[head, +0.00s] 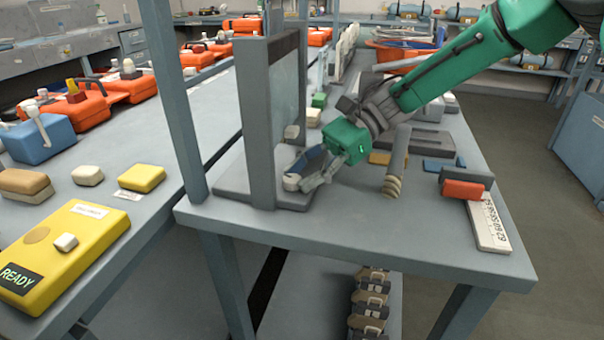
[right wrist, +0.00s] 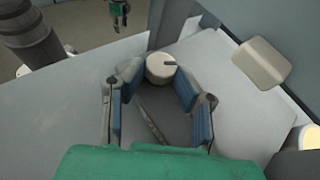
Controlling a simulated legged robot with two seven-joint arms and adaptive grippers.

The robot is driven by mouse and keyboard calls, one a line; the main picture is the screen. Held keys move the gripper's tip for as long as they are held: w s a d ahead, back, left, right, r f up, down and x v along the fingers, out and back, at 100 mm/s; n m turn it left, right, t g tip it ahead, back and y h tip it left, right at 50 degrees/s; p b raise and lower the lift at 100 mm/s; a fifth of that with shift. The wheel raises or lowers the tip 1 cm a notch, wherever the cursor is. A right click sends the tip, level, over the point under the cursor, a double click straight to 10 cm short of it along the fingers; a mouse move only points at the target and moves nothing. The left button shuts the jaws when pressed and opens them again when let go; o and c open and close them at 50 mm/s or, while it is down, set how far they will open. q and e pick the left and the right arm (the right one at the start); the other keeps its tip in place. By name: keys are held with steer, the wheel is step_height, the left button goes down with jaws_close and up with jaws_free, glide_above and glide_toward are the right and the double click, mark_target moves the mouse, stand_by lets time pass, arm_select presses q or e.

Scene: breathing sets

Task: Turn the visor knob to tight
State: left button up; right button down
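The visor (head: 285,110) is an upright clear panel in a grey frame on a grey base at the left of the near bench. In the head view the fingers mostly hide the knob. A small green shape (right wrist: 120,12) may be my left gripper, too small to read.
A beige block (right wrist: 262,62) sits close to the fingers in the right wrist view. A yellow READY box (head: 65,260) is left.

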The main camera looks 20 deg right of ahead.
steer(key=shift+a+r, duration=0.1)
steer(key=shift+a, duration=0.15)
steer(key=shift+s+m+t+b, duration=0.2)
steer(key=shift+m+t+b, duration=0.5)
steer(key=shift+t, duration=0.2)
steer(key=c, duration=1.2)
jaws_free()
steer(key=shift+w+a, duration=0.1)
steer(key=shift+a, duration=0.25)
steer(key=v, duration=1)
steer(key=shift+w+d, duration=0.15)
steer(key=shift+d, duration=0.2)
steer(key=shift+d+r, duration=0.2)
steer(key=shift+d, duration=0.4)
